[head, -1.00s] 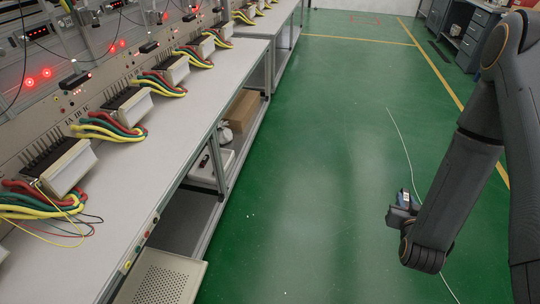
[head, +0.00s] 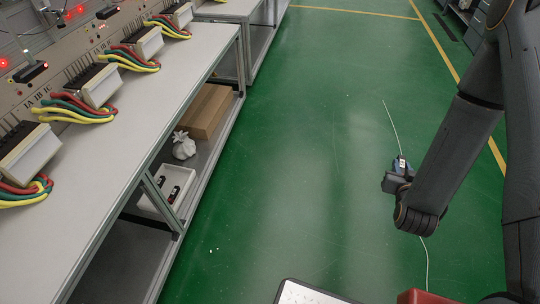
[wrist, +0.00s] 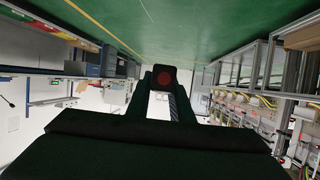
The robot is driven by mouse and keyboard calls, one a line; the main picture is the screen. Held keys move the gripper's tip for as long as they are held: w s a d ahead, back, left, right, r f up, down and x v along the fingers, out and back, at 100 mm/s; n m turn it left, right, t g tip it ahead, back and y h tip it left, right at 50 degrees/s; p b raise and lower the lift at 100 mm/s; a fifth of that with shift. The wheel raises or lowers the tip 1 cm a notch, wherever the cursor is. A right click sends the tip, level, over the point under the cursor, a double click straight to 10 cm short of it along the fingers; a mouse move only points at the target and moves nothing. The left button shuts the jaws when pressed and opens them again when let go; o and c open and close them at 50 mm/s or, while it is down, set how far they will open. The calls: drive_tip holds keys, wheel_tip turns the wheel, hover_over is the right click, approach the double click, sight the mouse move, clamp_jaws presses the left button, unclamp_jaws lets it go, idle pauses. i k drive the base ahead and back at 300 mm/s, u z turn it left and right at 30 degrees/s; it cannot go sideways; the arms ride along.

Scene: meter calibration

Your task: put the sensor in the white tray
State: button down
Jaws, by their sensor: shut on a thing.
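My gripper (head: 398,176) is at the right of the head view, held out over the green floor. In the wrist view, the sensor (wrist: 165,77) shows as a dark square end with a dull red disc between the fingers. The white tray (head: 157,186) sits on the lower shelf under the bench at left, with two small black and red items in it. My gripper is well apart from the tray, to its right.
The benchtop (head: 130,140) overhangs the shelf, with a metal leg (head: 158,195) close to the tray. A thin white line (head: 392,128) shows near my gripper. The floor (head: 290,170) between is clear.

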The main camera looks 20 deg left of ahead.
sight(166, 194)
drive_tip(key=i, duration=1.1)
drive_tip(key=u, duration=3.75)
